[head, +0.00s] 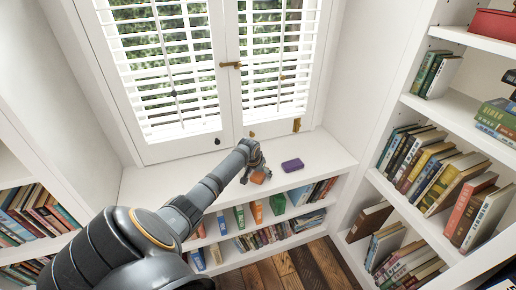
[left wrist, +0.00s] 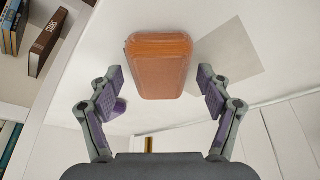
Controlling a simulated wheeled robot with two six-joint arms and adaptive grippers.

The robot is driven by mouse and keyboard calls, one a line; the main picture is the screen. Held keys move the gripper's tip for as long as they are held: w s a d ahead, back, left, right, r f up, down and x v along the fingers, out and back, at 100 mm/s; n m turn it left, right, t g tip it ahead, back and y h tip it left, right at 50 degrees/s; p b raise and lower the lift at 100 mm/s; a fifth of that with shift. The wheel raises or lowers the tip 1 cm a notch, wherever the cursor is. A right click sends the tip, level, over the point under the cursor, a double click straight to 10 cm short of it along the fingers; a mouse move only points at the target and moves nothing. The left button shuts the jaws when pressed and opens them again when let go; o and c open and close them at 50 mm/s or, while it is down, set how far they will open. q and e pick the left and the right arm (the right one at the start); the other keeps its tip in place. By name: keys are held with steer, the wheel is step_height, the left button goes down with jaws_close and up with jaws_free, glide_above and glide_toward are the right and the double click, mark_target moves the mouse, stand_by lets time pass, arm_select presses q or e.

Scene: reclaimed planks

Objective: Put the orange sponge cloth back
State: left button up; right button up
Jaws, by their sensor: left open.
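The orange sponge cloth (head: 258,178) is a small rounded block on the white sill below the window. In the left wrist view the orange sponge cloth (left wrist: 160,68) lies ahead, in line with the space between the fingers. My left gripper (head: 256,174) is over it, partly covering it in the head view. In the left wrist view my left gripper (left wrist: 160,82) is open, with a clear gap on each side of the cloth and nothing held. A flat pale grey square (left wrist: 232,55) lies on the white surface beside the cloth. My right gripper is not in view.
A purple block (head: 292,165) sits on the sill right of the gripper. Shuttered windows (head: 225,65) rise behind the sill. Bookshelves stand below the sill and at the right (head: 458,95). The sill's right end (head: 335,160) is bare.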

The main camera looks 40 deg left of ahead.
arm_select(q)
steer(key=p+v, duration=0.1)
steer(key=v, duration=1.1)
steer(key=shift+p, duration=0.35)
